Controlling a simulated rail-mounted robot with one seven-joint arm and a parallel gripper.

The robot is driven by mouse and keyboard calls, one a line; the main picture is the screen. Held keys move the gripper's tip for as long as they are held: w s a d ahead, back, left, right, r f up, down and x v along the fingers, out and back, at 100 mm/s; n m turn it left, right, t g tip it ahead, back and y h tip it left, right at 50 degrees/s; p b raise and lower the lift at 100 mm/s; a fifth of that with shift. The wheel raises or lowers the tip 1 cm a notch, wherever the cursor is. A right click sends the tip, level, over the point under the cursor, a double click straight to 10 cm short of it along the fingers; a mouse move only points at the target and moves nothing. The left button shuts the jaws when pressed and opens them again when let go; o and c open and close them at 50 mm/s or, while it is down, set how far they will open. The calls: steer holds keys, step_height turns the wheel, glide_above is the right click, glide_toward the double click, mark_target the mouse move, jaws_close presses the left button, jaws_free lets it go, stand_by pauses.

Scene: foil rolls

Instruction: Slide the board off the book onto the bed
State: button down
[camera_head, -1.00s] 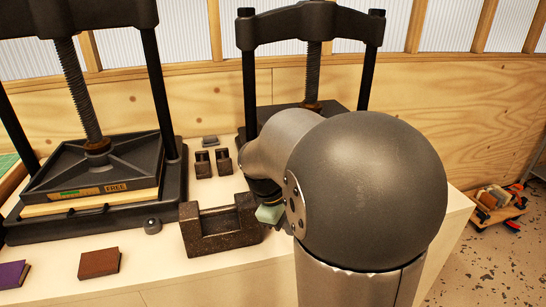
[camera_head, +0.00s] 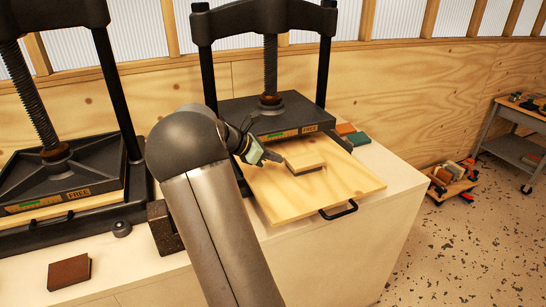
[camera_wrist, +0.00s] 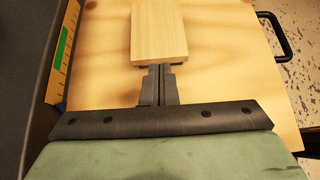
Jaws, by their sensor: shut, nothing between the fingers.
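A pale wooden board (camera_head: 305,154) lies on the pulled-out wooden bed (camera_head: 285,198) of the right press. A thin dark edge shows beneath the board in the wrist view; I cannot tell whether it is the book. The board (camera_wrist: 158,28) also fills the top middle of the wrist view, above the bed (camera_wrist: 225,60). My gripper (camera_head: 274,157) is at the board's left end in the head view. In the wrist view my gripper (camera_wrist: 160,68) is shut and empty, its tips right at the board's near end, seemingly touching it.
The right press (camera_head: 268,112) stands behind the board, its black platen over the bed's back. A black handle (camera_head: 338,211) is on the bed's front edge. Orange (camera_head: 346,129) and green (camera_head: 358,138) blocks lie right of the press. Another press (camera_head: 62,180) stands left, with a brown book (camera_head: 69,271) before it.

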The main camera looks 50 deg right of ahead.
mark_target(307, 160)
steer(key=s+d, duration=0.1)
steer(key=d, duration=0.1)
steer(key=s+d, duration=0.1)
steer(key=d, duration=0.2)
steer(key=s+d+p, duration=0.1)
steer(key=d, duration=0.2)
steer(key=shift+s, duration=0.25)
steer(key=shift+s+d+f+p, duration=0.1)
steer(key=shift+d+f+p, duration=0.1)
steer(key=shift+p, duration=0.1)
steer(key=shift+f, duration=0.35)
steer(key=shift+a+f, duration=0.1)
steer(key=shift+f, duration=0.2)
steer(key=shift+f, duration=0.1)
steer(key=shift+a, duration=0.15)
